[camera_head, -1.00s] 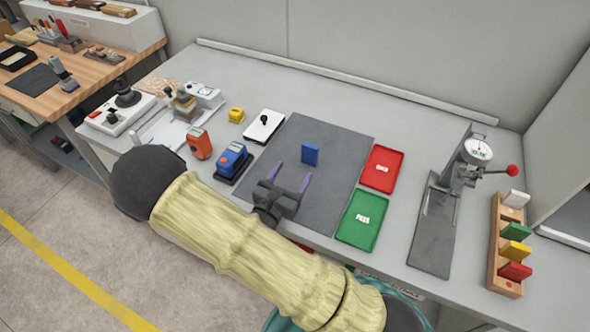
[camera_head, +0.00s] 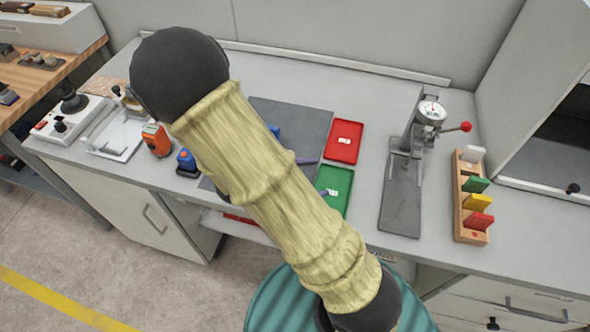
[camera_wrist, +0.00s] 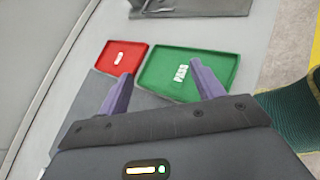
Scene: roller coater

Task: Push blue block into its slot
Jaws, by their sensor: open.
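A wooden rack (camera_head: 459,200) at the right holds upright white, green, yellow and red pieces; a gap shows between the white piece (camera_head: 473,153) and the green piece (camera_head: 476,185). My gripper (camera_wrist: 164,84) is open and empty, its purple fingers over the mat's edge by the trays. In the head view most of it is behind my arm, with only fingertips showing near the green tray.
A red tray (camera_head: 357,142) and a green tray (camera_head: 343,204) lie right of the mat; both show in the wrist view. A dial gauge press (camera_head: 408,150) stands between the trays and the rack. Orange (camera_head: 157,140) and blue (camera_head: 187,161) devices stand left.

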